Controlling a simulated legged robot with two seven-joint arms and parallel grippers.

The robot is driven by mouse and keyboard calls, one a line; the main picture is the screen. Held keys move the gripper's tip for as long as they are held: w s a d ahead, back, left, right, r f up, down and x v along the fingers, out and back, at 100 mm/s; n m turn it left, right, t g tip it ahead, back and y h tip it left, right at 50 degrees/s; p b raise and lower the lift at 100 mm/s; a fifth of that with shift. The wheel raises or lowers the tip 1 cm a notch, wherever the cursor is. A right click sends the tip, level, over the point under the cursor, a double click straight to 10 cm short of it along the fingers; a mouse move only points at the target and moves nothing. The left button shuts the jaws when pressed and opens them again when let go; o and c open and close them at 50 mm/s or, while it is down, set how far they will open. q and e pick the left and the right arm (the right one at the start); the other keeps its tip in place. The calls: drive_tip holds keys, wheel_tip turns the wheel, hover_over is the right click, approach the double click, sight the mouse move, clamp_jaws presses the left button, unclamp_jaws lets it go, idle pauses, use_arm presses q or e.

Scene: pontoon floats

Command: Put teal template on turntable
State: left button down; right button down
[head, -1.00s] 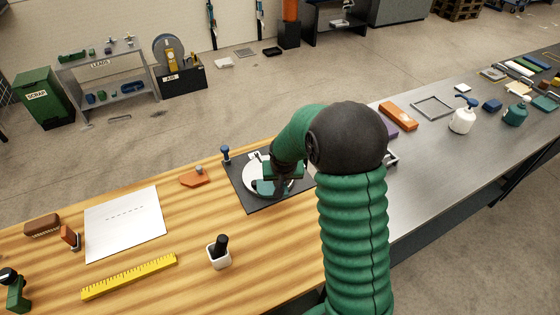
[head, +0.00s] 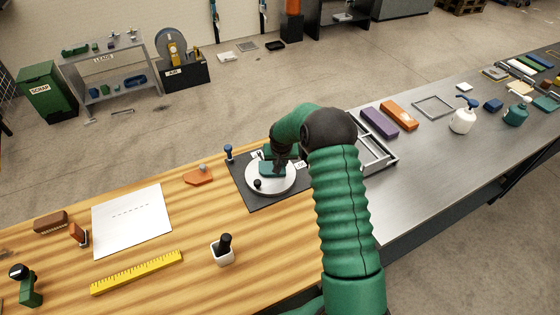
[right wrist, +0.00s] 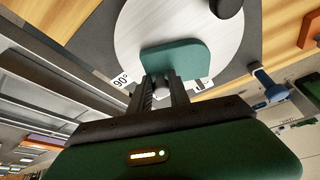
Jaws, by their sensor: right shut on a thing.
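The turntable is a round silver disc (head: 284,182) on a dark square base (head: 244,198), with a small black knob (head: 257,184) on it. It also fills the top of the right wrist view (right wrist: 140,30). My right gripper (head: 279,162) is over the far part of the disc. It is shut on the near edge of the teal template (right wrist: 178,55), a flat rounded plate. The template also shows in the head view (head: 268,169), partly hidden by the gripper. It lies over the disc; I cannot tell whether it touches. My left gripper is not in view.
A blue-topped post (head: 229,152) stands at the base's back left corner. A grey tray (head: 378,160) is close on the right. Wood between cup and base is clear.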

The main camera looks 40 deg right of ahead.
drive_tip(key=shift+f, duration=0.1)
drive_tip(key=c, duration=1.2)
unclamp_jaws()
drive_tip(key=shift+s+d, duration=0.1)
drive_tip(key=shift+c, duration=0.2)
